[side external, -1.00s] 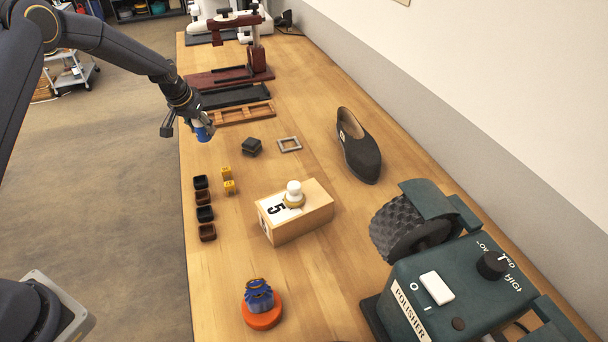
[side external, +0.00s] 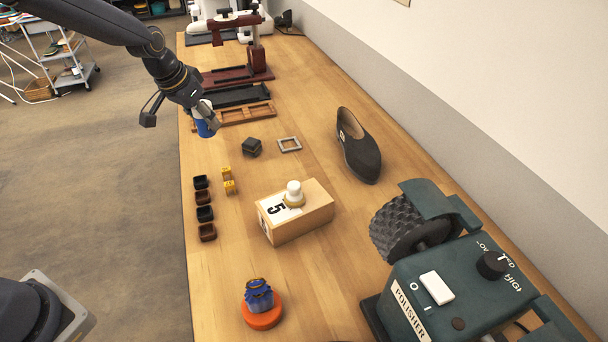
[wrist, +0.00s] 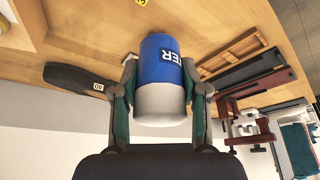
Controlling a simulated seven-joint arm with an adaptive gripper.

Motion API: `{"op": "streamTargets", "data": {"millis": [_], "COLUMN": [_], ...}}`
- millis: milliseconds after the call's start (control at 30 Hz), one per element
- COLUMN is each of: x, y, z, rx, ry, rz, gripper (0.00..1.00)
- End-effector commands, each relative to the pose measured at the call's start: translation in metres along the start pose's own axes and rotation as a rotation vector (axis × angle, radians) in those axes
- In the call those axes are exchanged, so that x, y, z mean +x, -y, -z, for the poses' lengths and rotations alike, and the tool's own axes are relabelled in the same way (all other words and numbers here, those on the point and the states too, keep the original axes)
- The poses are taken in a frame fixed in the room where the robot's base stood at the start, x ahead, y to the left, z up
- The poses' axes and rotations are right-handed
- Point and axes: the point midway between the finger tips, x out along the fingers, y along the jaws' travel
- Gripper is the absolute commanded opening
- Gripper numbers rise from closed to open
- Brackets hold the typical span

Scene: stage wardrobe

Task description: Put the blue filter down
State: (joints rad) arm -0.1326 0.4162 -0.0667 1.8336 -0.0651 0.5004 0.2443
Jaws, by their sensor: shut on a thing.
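The blue filter (side external: 205,128) is a cylinder with a blue band and a white end. In the wrist view the filter (wrist: 162,62) shows part of a label ending in "TER". My gripper (side external: 207,120) is shut on it, with one finger on each side of the filter in the wrist view (wrist: 162,78). The filter is held near the left edge of the bench, in front of the wooden tray. Its gap to the bench top is hard to judge.
A wooden divided tray (side external: 262,112) lies behind the filter. A dark block (side external: 251,147), a grey square frame (side external: 289,144) and a black shoe (side external: 359,150) are to the right. Small dark cups (side external: 204,214) and yellow blocks (side external: 229,187) are nearer. A wooden box (side external: 310,218) stands mid-bench.

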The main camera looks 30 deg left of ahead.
Motion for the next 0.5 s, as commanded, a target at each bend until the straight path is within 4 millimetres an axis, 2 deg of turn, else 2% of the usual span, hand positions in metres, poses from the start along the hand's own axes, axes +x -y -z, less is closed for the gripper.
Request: {"op": "streamTargets", "data": {"millis": [33, 133, 233, 400, 500], "x": [0.003, 0.007, 0.009, 0.008, 0.005], "y": [-0.029, -0.086, -0.146, -0.245, -0.293], "z": [0.011, 0.025, 0.032, 0.025, 0.014], "rx": [0.064, 0.183, 0.3, 0.48, 0.563], "ry": [-0.002, -0.007, -0.009, -0.012, -0.014], "rz": [-0.027, -0.076, -0.127, -0.208, -0.247], "gripper": [0.07, 0.07, 0.07, 0.07, 0.07]}}
